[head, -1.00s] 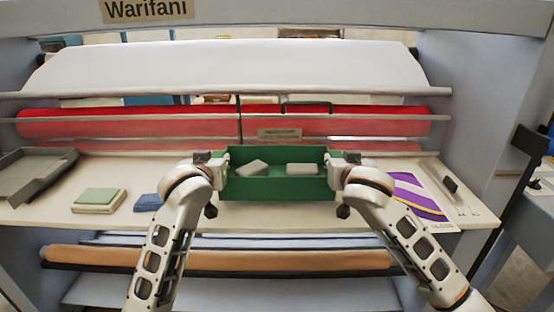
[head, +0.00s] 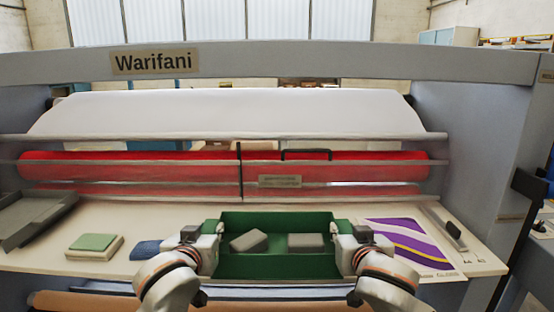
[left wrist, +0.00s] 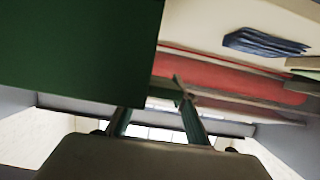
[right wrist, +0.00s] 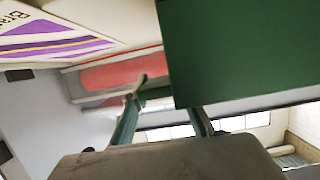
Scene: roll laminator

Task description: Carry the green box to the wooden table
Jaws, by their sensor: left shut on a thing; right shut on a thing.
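The green box (head: 280,265) is an open tray at the front edge of the laminator's cream table. Two grey blocks, a left one (head: 249,241) and a right one (head: 306,242), lie inside it. My left gripper (head: 211,232) is shut on the box's left end. My right gripper (head: 346,232) is shut on its right end. The box's green wall fills the upper left of the left wrist view (left wrist: 75,50) and the upper right of the right wrist view (right wrist: 245,50). The box's underside is hidden in the head view. No wooden table is recognisable.
The laminator's cream table (head: 120,208) holds a green-topped pad (head: 94,246), a blue cloth (head: 150,249), a grey tray (head: 32,220) and a purple-striped sheet (head: 412,247). Red rollers (head: 110,167) run behind. A dark post (head: 520,230) stands at the right.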

